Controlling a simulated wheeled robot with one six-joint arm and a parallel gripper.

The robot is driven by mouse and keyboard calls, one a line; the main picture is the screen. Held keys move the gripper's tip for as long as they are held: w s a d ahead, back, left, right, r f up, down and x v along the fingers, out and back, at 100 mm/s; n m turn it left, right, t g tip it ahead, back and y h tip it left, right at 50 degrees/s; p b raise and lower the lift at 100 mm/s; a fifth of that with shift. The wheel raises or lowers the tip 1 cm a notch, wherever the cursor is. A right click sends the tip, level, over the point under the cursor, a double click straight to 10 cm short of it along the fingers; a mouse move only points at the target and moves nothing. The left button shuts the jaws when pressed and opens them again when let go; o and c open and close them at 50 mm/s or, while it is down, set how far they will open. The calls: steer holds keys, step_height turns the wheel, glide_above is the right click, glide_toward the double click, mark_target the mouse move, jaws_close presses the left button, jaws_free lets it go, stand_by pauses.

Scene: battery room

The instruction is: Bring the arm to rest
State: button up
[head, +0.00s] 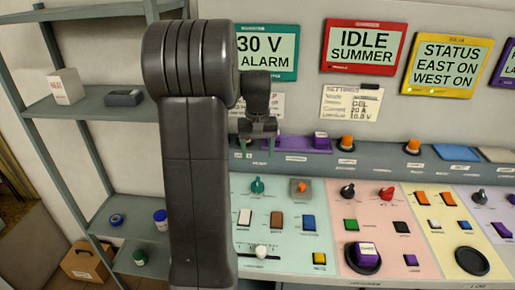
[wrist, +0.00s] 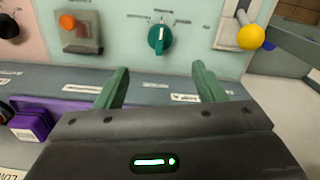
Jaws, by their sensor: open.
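My gripper (head: 257,148) is raised in front of the back ledge of the control desk, pointing down, with its two green fingers apart. In the wrist view my gripper (wrist: 163,82) shows its fingers spread with nothing between them. The upper arm stands upright in the head view and hides part of the shelf and wall. The teal knob (wrist: 158,38) on the pale green panel lies beyond the fingertips in the wrist view; it also shows in the head view (head: 257,186).
Wall displays, including IDLE SUMMER (head: 365,47), hang behind. A grey shelf (head: 100,107) with a box and jars stands at left. Knobs and switches cover the desk panels.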

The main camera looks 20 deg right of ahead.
mark_target(257, 181)
steer(key=shift+r, duration=0.7)
steer(key=shift+f, duration=0.1)
step_height(257, 181, down, 14)
steer(key=shift+r+p, duration=0.1)
steer(key=shift+p, duration=0.35)
steer(key=shift+r, duration=0.1)
